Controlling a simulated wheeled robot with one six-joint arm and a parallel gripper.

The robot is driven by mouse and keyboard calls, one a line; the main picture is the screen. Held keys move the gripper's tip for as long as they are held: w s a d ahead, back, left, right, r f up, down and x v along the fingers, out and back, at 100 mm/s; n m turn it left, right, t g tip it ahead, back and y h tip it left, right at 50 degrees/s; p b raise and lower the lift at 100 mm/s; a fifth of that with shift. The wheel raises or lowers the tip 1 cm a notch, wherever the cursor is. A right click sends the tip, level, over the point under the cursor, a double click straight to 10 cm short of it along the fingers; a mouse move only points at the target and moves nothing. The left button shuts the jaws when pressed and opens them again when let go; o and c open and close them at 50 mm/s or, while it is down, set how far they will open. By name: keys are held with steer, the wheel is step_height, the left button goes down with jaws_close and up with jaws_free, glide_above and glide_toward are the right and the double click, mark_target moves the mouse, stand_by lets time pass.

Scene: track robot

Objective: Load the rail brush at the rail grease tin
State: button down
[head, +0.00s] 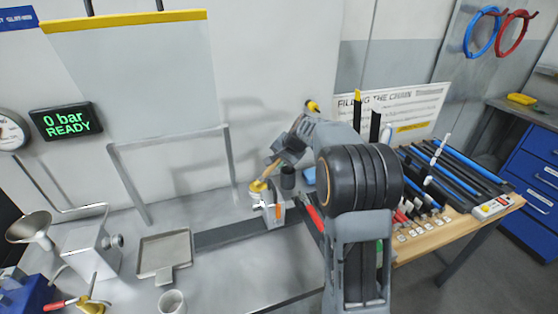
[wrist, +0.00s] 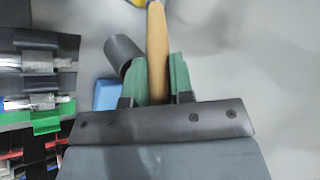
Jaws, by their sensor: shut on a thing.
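My gripper (head: 277,160) is shut on the wooden handle of the rail brush (head: 270,172), tilted downward to the left. In the wrist view, its green fingers (wrist: 158,78) grip both sides of the handle (wrist: 157,42); the far end runs out of the picture. In the head view, the handle's lower end is at a small yellow-topped thing (head: 258,186), probably the rail grease tin, on the bench. I cannot tell whether the bristles touch it. A yellow edge also shows at the top of the wrist view (wrist: 124,3).
A dark cup (head: 288,178) stands right of the brush; it is close to the fingers in the wrist view (wrist: 122,52). A small clamp-like block (head: 274,213) stands just in front. A shallow tray (head: 165,252) lies left. Tools crowd the wooden bench (head: 470,230) at right.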

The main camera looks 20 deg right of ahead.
stand_by(0.6)
steer(key=shift+r+p, duration=2.7)
steer(key=shift+r, duration=0.75)
